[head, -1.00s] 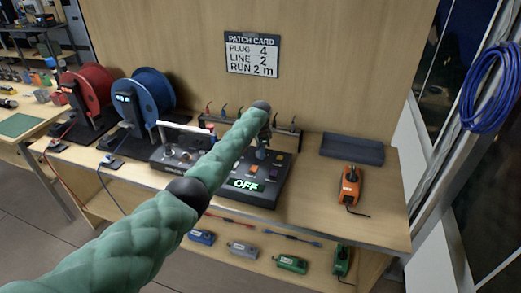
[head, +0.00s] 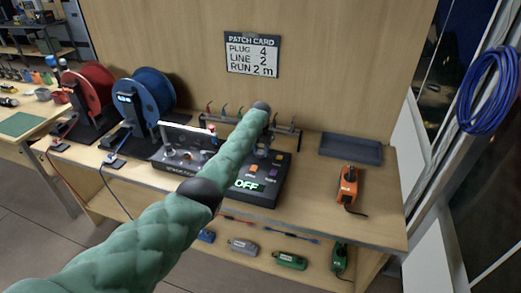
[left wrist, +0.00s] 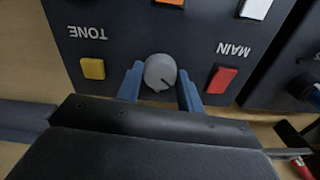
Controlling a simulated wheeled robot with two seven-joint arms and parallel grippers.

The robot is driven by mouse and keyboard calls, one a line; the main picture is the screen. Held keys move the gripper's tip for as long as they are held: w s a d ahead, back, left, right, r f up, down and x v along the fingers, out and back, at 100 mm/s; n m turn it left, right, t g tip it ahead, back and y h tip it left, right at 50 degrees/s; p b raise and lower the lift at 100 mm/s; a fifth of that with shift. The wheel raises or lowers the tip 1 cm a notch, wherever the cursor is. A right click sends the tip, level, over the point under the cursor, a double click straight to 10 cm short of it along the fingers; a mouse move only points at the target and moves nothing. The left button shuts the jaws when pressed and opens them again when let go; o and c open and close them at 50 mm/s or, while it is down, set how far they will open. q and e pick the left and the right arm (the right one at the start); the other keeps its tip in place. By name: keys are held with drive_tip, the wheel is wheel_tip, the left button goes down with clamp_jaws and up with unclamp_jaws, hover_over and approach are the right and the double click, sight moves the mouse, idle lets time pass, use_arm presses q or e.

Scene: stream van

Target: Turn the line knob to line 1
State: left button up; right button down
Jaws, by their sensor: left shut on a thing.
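The line knob (left wrist: 160,72) is a round grey knob with a dark pointer mark, on a black control box (head: 262,199) whose display reads OFF. In the left wrist view the mark points to the lower right; no line number is readable. My left gripper (left wrist: 160,84) has its two blue fingers on either side of the knob, shut on it. In the head view my left forearm hides part of the box, and the gripper (head: 263,147) shows only partly behind it. My right gripper is not in view.
A patch card (head: 252,54) on the wall reads plug 4, line 2, run 2 m. A yellow button (left wrist: 92,68) and a red button (left wrist: 221,80) flank the knob. An orange tool (head: 347,186) and a dark tray (head: 351,149) lie to the right. Cable reels stand left.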

use_arm(q)
drive_tip(key=shift+w+r+n, duration=0.1)
drive_tip(key=shift+r+n, duration=0.1)
drive_tip(key=shift+n, duration=0.5)
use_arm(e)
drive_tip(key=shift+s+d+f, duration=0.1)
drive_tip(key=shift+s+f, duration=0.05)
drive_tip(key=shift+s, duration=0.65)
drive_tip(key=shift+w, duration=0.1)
use_arm(q)
drive_tip(key=o, duration=1)
drive_tip(key=shift+f, duration=0.1)
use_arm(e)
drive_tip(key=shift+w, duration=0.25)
